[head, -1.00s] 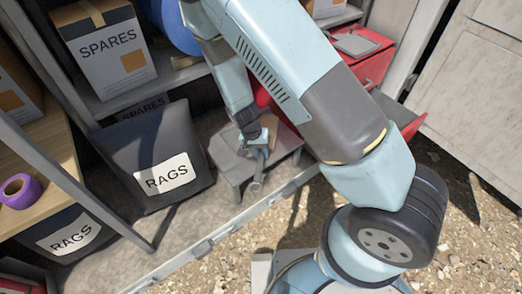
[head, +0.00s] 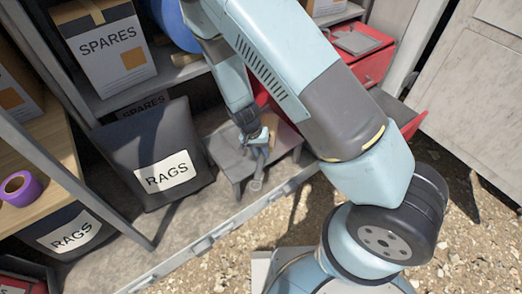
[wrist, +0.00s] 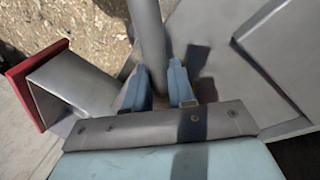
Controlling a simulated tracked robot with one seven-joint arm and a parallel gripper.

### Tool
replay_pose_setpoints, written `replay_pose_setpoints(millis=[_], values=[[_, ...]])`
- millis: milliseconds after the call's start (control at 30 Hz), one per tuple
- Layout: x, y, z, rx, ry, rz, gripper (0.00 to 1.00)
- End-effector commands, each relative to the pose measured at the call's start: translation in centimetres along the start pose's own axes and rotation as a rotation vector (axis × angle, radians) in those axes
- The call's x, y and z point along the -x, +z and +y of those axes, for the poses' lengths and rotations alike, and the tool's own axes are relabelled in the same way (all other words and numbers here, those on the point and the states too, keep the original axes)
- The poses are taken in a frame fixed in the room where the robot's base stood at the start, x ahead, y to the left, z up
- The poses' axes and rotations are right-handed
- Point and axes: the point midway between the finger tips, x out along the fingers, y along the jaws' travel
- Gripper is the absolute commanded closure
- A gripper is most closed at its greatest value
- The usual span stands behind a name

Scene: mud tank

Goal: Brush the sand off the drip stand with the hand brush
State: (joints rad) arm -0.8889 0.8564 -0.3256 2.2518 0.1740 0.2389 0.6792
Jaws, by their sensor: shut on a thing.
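The drip stand (head: 222,150) is a low grey bench with short legs on the shelf unit's floor. A brownish sand patch (head: 286,136) shows on its top, right of my gripper. My gripper (head: 258,147) is over the stand and shut on a grey handle, the hand brush (head: 257,172), whose ringed end points towards the front edge. In the wrist view, the handle (wrist: 150,35) runs up from between my blue fingers (wrist: 160,88). Brown sand (wrist: 205,88) shows beside the right finger. The brush's bristles are hidden, so contact with the stand cannot be told.
A black rags bin (head: 150,140) stands close left of the stand. A red cabinet (head: 372,66) with an open drawer is at the right. A spares box (head: 105,60) sits on the shelf above. Gravel ground (head: 200,272) lies clear in front.

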Motion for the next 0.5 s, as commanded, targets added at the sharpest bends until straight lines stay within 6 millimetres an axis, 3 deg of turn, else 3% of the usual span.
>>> replay_pose_setpoints(millis=[500], values=[[-0.85,-0.01,-0.17,-0.001,0.0,0.0,1.0]])
